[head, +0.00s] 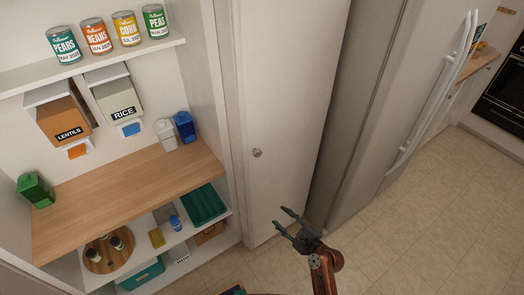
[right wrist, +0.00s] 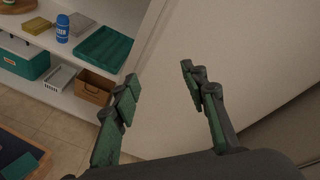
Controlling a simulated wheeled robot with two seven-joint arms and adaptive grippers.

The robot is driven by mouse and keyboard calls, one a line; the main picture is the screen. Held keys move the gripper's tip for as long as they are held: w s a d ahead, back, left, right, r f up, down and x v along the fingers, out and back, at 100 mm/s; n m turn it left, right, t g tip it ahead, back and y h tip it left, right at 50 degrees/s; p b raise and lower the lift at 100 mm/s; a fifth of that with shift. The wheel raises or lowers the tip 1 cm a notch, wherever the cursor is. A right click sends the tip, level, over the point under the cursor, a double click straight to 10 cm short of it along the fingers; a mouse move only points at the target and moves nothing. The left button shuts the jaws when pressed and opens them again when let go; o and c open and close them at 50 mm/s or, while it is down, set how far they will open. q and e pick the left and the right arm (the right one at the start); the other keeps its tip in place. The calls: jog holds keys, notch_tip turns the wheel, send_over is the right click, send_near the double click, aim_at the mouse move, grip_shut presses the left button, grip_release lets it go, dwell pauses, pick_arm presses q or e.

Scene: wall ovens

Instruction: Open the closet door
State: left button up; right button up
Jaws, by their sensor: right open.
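The closet door (head: 295,95) is a tall plain white panel in the middle of the head view. It stands beside the open shelves, and a small round knob (head: 257,153) sits near its left edge. My right gripper (head: 280,217) is open and empty, in front of the lower part of the door, below and right of the knob in the picture. In the right wrist view the open fingers (right wrist: 158,72) point toward the pale door surface (right wrist: 235,45), with nothing between them. The knob is not visible there. My left gripper is not in view.
Left of the door, pantry shelves hold cans (head: 127,28), a lentils bin (head: 64,120), a rice bin (head: 118,98) and a green tray (head: 204,204). A fridge (head: 400,80) with long white handles stands right of the door. Tiled floor (head: 420,230) is clear at lower right.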

aim_at(259, 154)
jog(key=w+a+r+m+t+y+p, duration=0.15)
jog(key=w+r+m+p, duration=0.3)
jog(key=r, duration=0.55)
jog(key=w+a+r+m+t+p, duration=0.15)
jog(key=w+r+m+p, duration=0.3)
jog(key=r, duration=0.65)
jog(key=x, duration=0.5)
jog(key=a+x, duration=0.1)
jog(key=x, duration=0.1)
jog(key=shift+a+f+p, duration=0.2)
jog(key=shift+a+p, duration=0.05)
jog(key=shift+p, duration=0.1)
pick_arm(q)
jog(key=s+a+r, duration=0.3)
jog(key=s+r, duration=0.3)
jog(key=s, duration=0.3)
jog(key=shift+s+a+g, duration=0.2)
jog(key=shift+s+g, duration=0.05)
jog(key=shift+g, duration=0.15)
pick_arm(e)
grip_shut()
